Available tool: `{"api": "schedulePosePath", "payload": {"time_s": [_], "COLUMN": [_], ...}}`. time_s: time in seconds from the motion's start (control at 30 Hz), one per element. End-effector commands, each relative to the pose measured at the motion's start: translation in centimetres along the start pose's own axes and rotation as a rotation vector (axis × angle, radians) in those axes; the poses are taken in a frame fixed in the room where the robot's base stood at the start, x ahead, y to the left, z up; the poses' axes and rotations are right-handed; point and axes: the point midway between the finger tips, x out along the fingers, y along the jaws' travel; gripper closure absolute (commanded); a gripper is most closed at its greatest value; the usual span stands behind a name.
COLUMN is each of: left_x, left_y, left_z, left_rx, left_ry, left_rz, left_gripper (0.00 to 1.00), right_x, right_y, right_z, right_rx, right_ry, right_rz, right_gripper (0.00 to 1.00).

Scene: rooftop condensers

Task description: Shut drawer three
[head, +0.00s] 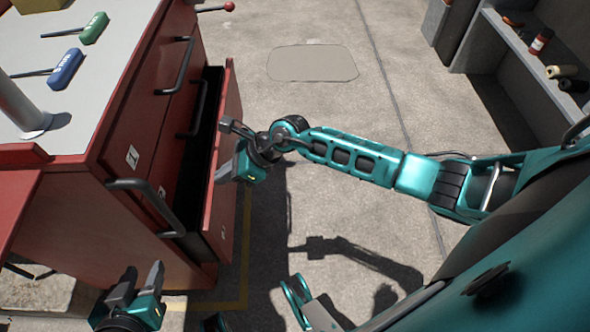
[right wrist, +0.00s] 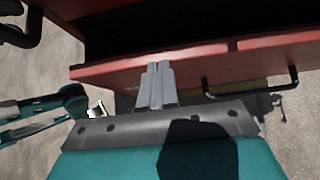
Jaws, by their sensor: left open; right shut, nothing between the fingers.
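A red drawer (head: 228,110) stands pulled out of the red cabinet, with its dark inside showing behind its front panel. The number on its label cannot be read, so I cannot tell that it is drawer three. My right gripper (head: 220,174) is shut and empty, with its fingers at the outer face of that drawer front. In the right wrist view the shut fingers (right wrist: 160,70) overlap the red drawer front (right wrist: 110,73); whether they touch cannot be told. My left gripper (head: 140,279) is open and empty, low in the head view beside the cabinet.
The red cabinet (head: 125,115) has other drawers with dark bar handles (head: 178,65). Green (head: 94,28) and blue (head: 66,69) handled tools lie on its grey top. A shelf (head: 520,48) with small items stands at the far right.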

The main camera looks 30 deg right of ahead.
Motion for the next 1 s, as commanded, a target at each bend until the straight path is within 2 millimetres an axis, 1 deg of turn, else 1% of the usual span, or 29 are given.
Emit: {"api": "schedulePosePath", "payload": {"time_s": [0.03, 0.1, 0.3, 0.77, 1.0], "left_x": [0.1, 0.1, 0.1, 0.1, 0.3], "left_y": [0.0, 0.0, 0.0, 0.1, 0.1], "left_z": [0.1, 0.2, 0.3, 0.1, 0.0], "left_rx": [0.000, 0.000, 0.000, -0.004, -0.005], "left_ry": [-0.002, -0.003, -0.006, -0.002, 0.004], "left_rz": [0.000, 0.000, 0.001, 0.002, 0.002], "left_gripper": [0.57, 0.57, 0.57, 0.57, 0.57], "right_x": [0.8, 1.4, 2.6, 2.9, 2.6], "right_y": [0.0, 0.0, 0.0, 0.0, -0.4], "right_z": [0.6, 1.2, 2.2, 2.5, 2.1], "right_rx": [0.000, 0.000, 0.002, 0.001, 0.001], "right_ry": [-0.001, 0.000, 0.001, 0.001, 0.002], "right_rz": [0.001, 0.001, 0.001, 0.000, -0.002], "right_gripper": [1.00, 1.00, 1.00, 1.00, 1.00]}}
